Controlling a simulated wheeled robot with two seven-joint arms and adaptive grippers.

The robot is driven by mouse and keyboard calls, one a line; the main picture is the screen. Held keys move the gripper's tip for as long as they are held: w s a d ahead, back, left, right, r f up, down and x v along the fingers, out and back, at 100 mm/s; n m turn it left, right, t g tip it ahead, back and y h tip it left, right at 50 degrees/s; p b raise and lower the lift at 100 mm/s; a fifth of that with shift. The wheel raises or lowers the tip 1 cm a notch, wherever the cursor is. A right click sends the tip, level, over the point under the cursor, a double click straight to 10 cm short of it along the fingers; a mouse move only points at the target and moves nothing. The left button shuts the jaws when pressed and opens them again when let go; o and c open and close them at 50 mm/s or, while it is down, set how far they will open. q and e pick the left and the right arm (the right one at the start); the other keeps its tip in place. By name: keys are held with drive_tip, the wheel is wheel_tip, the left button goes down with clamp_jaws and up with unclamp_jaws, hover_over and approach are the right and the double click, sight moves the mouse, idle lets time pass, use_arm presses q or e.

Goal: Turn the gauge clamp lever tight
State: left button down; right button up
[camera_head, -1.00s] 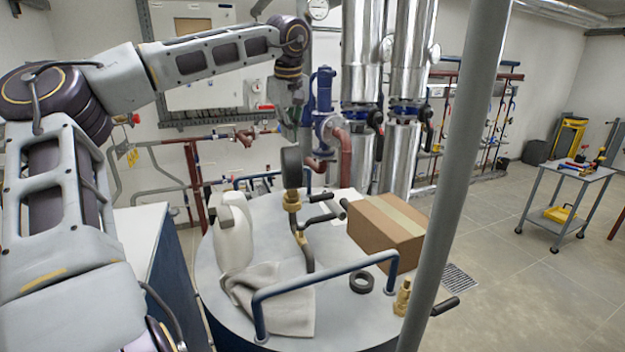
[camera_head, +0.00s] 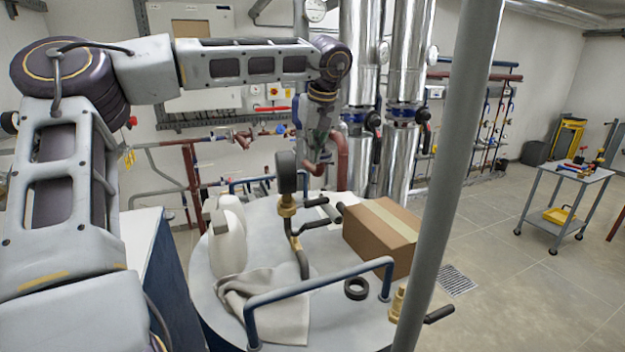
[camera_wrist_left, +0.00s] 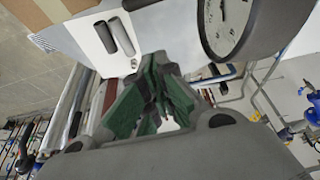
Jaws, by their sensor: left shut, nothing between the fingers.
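The pressure gauge (camera_head: 287,172) stands on a brass fitting (camera_head: 287,206) on top of the round grey tank, its dark side toward the head camera. Its white dial (camera_wrist_left: 228,22) shows at the top of the left wrist view. I cannot tell for certain which is the clamp lever. My left gripper (camera_head: 314,157) hangs behind and right of the gauge, above the levers and apart from them. Its green fingers (camera_wrist_left: 152,98) are shut and empty.
A cardboard box (camera_head: 384,236) sits right of the levers. A white jug (camera_head: 228,238), a grey cloth (camera_head: 270,303) and a black ring (camera_head: 356,288) share the tank top (camera_head: 330,325). A blue rail (camera_head: 310,284) and grey pole (camera_head: 450,180) stand in front.

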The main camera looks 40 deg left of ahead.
sight(313, 203)
use_arm(q)
drive_tip(key=shift+f, duration=0.15)
wheel_tip(313, 203, down, 10)
drive_tip(key=p, duration=0.3)
drive_tip(key=shift+d, duration=0.2)
idle(0.5)
drive_tip(key=shift+s+d, duration=0.1)
drive_tip(key=shift+s+d+f+m+b, duration=0.15)
drive_tip(key=shift+s+d+m+b, duration=0.2)
drive_tip(key=shift+d, duration=0.2)
idle(0.3)
